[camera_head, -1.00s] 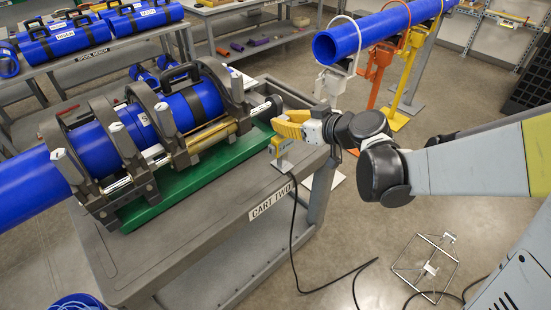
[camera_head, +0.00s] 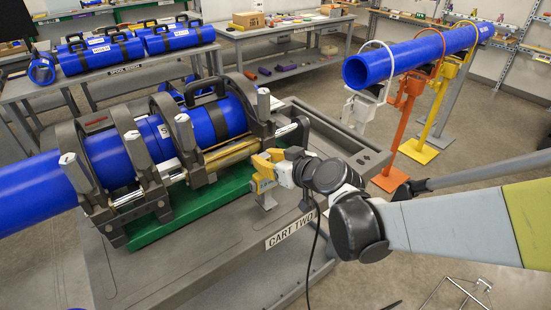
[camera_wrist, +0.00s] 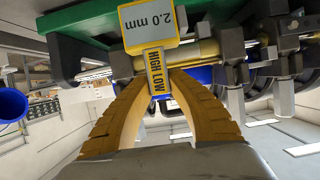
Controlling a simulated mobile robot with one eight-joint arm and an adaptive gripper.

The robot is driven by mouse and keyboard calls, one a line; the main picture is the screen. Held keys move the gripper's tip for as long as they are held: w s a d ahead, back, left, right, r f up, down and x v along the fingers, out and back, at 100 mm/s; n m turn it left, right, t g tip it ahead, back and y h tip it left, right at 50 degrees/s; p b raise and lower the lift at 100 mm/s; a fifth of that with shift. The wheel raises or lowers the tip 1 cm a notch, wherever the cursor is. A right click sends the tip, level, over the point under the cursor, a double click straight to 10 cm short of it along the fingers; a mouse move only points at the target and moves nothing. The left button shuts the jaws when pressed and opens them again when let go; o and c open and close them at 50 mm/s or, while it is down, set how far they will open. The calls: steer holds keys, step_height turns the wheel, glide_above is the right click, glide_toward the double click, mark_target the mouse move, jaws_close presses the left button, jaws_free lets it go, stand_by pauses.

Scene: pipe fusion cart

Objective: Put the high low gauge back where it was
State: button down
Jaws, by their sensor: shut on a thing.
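The high low gauge (camera_wrist: 157,68) is a yellow-and-grey tool labelled "HIGH LOW", with a "2.0 mm" face. In the wrist view my gripper (camera_wrist: 158,88) has its yellow fingers closed on either side of its narrow labelled part. In the head view the gauge (camera_head: 262,176) is upright at my gripper (camera_head: 272,163), beside the green tray's right end. A small grey piece (camera_head: 266,200) shows just below it; I cannot tell whether it is part of the gauge or touches the cart. The cart top (camera_head: 200,255) lies below.
The fusion machine's clamps (camera_head: 188,140) and blue pipe (camera_head: 105,160) stand close left of my gripper. The green tray (camera_head: 200,205) lies beneath them. A dark cable (camera_head: 313,260) hangs at the cart's edge. Pipe stands (camera_head: 405,110) are behind right. The cart's front top is bare.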

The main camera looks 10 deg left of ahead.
mark_target(265, 181)
steer(key=shift+f+b, duration=1.05)
steer(key=shift+f, duration=0.9)
steer(key=shift+f, duration=0.2)
steer(key=c, duration=1.4)
jaws_free()
steer(key=shift+o, duration=0.2)
steer(key=shift+r, duration=0.15)
